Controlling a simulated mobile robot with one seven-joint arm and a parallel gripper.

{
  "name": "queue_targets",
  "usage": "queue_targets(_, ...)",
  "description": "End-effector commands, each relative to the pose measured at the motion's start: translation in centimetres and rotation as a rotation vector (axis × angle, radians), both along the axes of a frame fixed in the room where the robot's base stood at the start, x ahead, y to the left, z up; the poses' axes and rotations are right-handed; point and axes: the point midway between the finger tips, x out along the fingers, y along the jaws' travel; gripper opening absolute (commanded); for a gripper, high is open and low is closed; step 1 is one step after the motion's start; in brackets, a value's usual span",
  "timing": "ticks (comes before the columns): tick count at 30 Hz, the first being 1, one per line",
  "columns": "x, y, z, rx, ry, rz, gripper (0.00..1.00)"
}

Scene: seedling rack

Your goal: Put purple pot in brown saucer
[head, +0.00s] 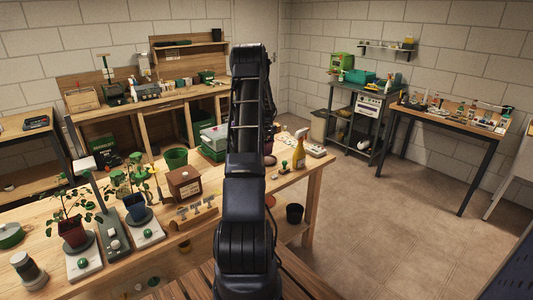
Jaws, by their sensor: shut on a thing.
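My arm rises through the middle of the head view and covers part of the workbench. My gripper is hidden behind it, so what it holds does not show. I cannot make out a purple pot. A small reddish-brown round thing (270,201) shows at the right edge of my arm; it may be the brown saucer, but it is partly covered. Another small reddish-brown thing (270,160) shows farther back beside my arm; I cannot tell what it is.
A black pot (294,213) is at the right. The floor to the right is clear.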

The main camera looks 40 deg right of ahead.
Motion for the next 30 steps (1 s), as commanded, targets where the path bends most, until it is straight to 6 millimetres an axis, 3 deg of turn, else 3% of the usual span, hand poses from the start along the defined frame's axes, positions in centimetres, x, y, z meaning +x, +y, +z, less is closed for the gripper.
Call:
queue_targets(7, 0.0, 0.0, -1.4, 0.0, 0.0, 0.0, 0.33)
queue_targets(15, 0.0, 0.0, -4.7, 0.0, 0.001, 0.001, 0.33)
queue_targets(27, 0.0, 0.0, -5.2, -0.001, 0.0, 0.001, 0.33)
queue_targets(28, 0.0, 0.0, -5.2, -0.001, 0.0, 0.001, 0.66)
queue_targets(30, 0.0, 0.0, -5.2, -0.001, 0.0, 0.001, 0.79)
